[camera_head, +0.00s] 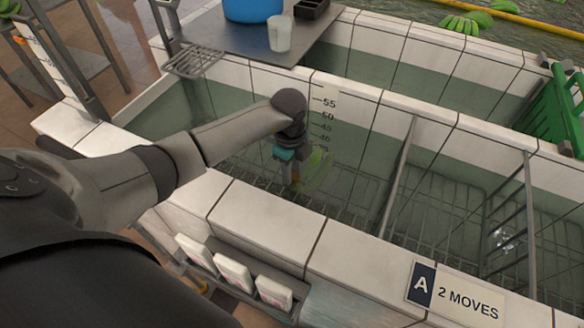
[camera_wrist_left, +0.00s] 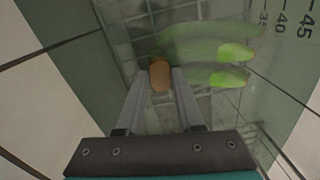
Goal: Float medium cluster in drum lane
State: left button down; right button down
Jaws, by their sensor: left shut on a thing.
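My left gripper (camera_head: 290,178) reaches down into the tiled water tank (camera_head: 225,195). In the left wrist view its fingers (camera_wrist_left: 160,90) are shut on the brown cut stem end (camera_wrist_left: 160,73) of a green banana cluster (camera_head: 318,168). The cluster's fingers (camera_wrist_left: 230,78) spread to the right of the stem in the wrist view, and look partly under water. Their blurred edges make the exact depth and number hard to tell. No sign naming the drum lane is readable. My right gripper is not in view.
Metal dividers (camera_head: 398,175) split the tank, with wire racks below. Depth marks (camera_head: 327,115) run down the far wall. A grey shelf (camera_head: 235,40) holds a blue container (camera_head: 252,10) and cup (camera_head: 280,33). A green crate (camera_head: 560,105) stands right; an "A 2 MOVES" card (camera_head: 455,292) lies in front.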

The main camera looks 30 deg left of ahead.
pick_arm(q)
jog(key=shift+f+b, duration=0.65)
jog(key=shift+f, duration=0.4)
dwell(0.5)
jog(key=shift+c, duration=2.3)
grip_release()
jog(key=shift+s, duration=0.15)
notch_tip(320, 180, up, 33)
jog(key=p, duration=1.8)
jog(key=shift+s, duration=0.25)
jog(key=shift+f, duration=0.15)
